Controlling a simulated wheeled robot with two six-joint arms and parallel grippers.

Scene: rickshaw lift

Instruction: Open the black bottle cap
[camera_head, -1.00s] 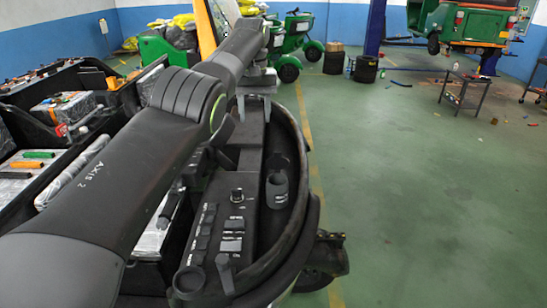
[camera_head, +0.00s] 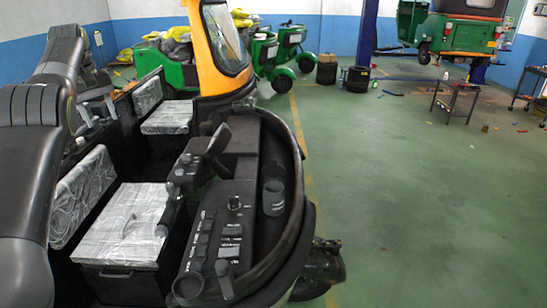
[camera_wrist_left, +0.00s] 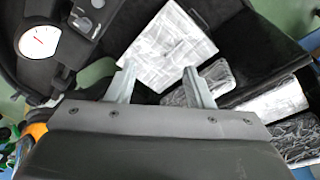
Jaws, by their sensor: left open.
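I cannot make out a black bottle cap for certain in any view. A small upright shape that may be a bottle (camera_head: 446,76) stands on the far side table, too small to show a cap. My left arm comes in from the left in the head view, and its gripper (camera_head: 104,106) is above the seat area, partly hidden against the dark cab. In the left wrist view my left gripper (camera_wrist_left: 160,86) is open, with nothing between its fingers. A plastic-wrapped seat (camera_wrist_left: 168,45) lies beyond the fingers. My right gripper is not in view.
A black dashboard (camera_head: 215,240) with switches and a dark cup-like holder (camera_head: 274,197) is in front. Plastic-wrapped seats (camera_head: 125,222) lie left of it. A gauge (camera_wrist_left: 40,41) shows in the left wrist view. Green floor (camera_head: 400,200) at right is clear up to the side table (camera_head: 455,96).

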